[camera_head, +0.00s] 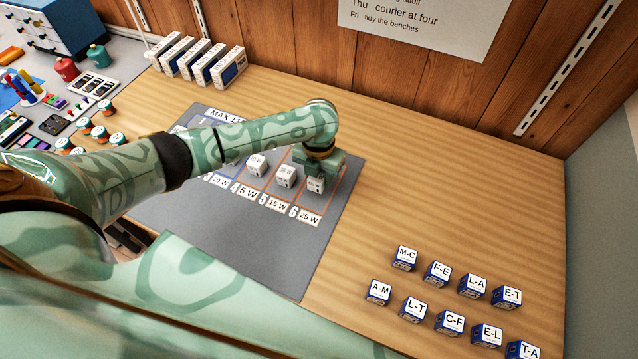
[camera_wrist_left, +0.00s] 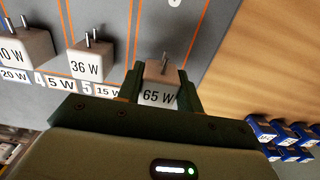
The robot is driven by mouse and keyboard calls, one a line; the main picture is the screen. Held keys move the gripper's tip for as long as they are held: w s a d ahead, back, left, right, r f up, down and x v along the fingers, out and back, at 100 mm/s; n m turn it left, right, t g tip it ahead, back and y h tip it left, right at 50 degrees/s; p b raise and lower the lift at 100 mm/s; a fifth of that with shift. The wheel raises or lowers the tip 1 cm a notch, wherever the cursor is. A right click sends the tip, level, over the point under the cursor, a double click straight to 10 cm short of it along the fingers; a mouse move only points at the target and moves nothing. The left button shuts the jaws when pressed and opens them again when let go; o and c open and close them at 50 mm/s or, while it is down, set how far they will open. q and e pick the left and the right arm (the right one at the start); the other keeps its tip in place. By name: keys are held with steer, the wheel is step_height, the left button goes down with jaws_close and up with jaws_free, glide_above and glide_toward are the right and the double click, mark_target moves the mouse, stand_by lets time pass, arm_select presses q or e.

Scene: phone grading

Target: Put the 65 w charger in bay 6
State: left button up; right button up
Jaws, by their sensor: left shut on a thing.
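The 65 W charger (camera_wrist_left: 159,92) is a white block with metal prongs, held between the fingers of my left gripper (camera_wrist_left: 160,88) in the left wrist view. In the head view, the charger (camera_head: 315,185) shows under my left gripper (camera_head: 318,172), at the bay 6 column of the grey mat (camera_head: 270,262), just above the label 6 (camera_head: 293,211) and 25 W. I cannot tell whether it touches the mat. A 36 W charger (camera_wrist_left: 91,58) stands in the neighbouring bay to the left. My right gripper is not in view.
Another white charger (camera_head: 257,165) stands further left on the mat. Several blue-and-white lettered cubes (camera_head: 437,272) stand at the right on the wooden table. White boxes (camera_head: 202,62) stand at the back left.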

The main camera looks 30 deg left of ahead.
mark_target(318, 183)
arm_select(q)
steer(key=shift+f+b, duration=0.3)
steer(key=shift+f, duration=1.1)
steer(key=shift+s+f, duration=0.1)
steer(key=shift+f, duration=0.05)
steer(key=o, duration=1)
step_height(318, 183, up, 12)
steer(key=p, duration=0.4)
steer(key=shift+r+p, duration=0.2)
steer(key=shift+p, duration=0.2)
